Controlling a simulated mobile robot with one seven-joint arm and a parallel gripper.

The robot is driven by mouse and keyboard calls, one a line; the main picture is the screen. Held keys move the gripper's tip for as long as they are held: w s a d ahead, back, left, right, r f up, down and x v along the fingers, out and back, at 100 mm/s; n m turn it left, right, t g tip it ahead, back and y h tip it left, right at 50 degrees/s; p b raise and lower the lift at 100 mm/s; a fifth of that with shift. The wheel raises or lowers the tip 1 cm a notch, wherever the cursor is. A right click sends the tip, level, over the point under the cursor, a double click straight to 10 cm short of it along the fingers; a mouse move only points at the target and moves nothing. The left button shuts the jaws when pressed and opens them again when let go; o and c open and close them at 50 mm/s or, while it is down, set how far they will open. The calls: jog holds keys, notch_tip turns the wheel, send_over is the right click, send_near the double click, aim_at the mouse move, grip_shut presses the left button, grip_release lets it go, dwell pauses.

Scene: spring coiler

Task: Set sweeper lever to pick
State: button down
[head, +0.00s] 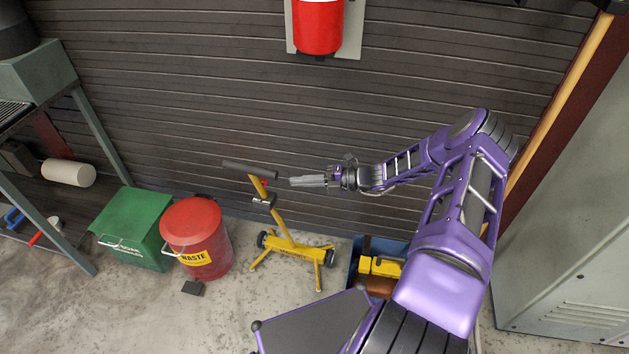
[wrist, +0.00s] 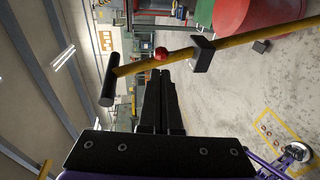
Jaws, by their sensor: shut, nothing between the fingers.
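The sweeper is a yellow wheeled stand (head: 281,228) with a slanted pole and a dark T-handle (head: 249,169). A small red knob (head: 265,181), seemingly the lever's end, sits on the pole below the handle; the knob also shows in the wrist view (wrist: 161,53). A black block (wrist: 202,54) is on the pole just past the knob. My gripper (head: 292,182) points left at the upper pole, a little right of the knob. In the wrist view the closed fingers (wrist: 160,75) end close to the knob, empty. I cannot tell whether they touch it. No lever markings are readable.
A red waste bin (head: 197,240) and a green box (head: 132,229) stand left of the sweeper. A blue bin with a yellow item (head: 380,266) is at its right. A dark slatted wall (head: 200,110) is behind. Space around the handle looks clear.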

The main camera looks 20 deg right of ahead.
aim_at(265, 180)
jog(key=x, duration=0.7)
jog(key=shift+r, duration=0.1)
jog(key=shift+w+a+r+g+h+p, duration=0.15)
jog(key=shift+a+r+g+h+p, duration=0.15)
jog(key=shift+p, duration=0.4)
jog(key=shift+f, duration=0.2)
